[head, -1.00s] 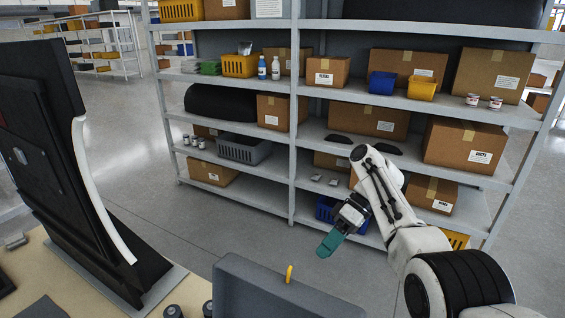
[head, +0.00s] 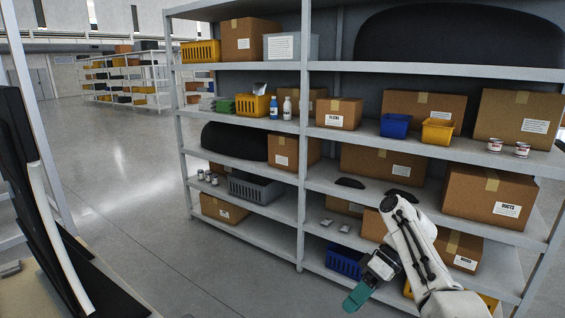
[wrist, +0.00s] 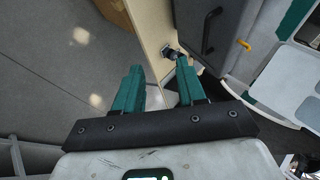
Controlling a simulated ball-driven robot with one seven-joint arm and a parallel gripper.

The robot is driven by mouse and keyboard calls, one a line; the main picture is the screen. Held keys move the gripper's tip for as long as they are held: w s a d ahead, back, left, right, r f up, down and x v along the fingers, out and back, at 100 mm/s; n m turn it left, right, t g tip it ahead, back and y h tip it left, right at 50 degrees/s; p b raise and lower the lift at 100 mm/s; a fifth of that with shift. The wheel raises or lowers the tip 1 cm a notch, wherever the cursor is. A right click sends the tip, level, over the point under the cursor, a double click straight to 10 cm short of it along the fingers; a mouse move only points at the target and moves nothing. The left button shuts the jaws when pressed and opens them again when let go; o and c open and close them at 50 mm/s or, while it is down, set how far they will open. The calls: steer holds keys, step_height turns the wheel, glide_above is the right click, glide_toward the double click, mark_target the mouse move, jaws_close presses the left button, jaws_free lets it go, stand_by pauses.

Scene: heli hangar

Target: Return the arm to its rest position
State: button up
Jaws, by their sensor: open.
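My gripper (head: 358,297) hangs at the lower right of the head view, in front of the shelving. Its green fingers point down and to the left. In the wrist view my gripper (wrist: 158,90) shows two green fingers standing apart with nothing between them. My white arm bends over from the lower right of the head view. Nothing touches the fingers in either view.
A grey shelving unit (head: 303,120) with boxes and bins stands ahead. A dark panel with a pale edge (head: 55,240) stands at the left. A wooden board edge (wrist: 152,38) lies beyond the fingers in the wrist view. Grey floor (head: 190,262) is open before the shelves.

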steer(key=s+d+f+m+t+h, duration=0.1)
steer(key=s+d+f+m+h, duration=0.15)
steer(key=s+f, duration=0.65)
steer(key=s+d+f+m+t+h, duration=0.1)
steer(key=s+f+m+h, duration=0.15)
steer(key=s+f, duration=0.7)
steer(key=s+d+m+t+h, duration=0.1)
steer(key=s+d+m, duration=0.1)
steer(key=s, duration=0.9)
steer(key=s+d+r+m+t+h, duration=0.1)
steer(key=s+d, duration=0.4)
steer(key=s, duration=0.7)
steer(key=shift+s+r+m+t+h, duration=0.25)
steer(key=shift+m+t+h, duration=0.15)
steer(key=shift+m+h, duration=0.55)
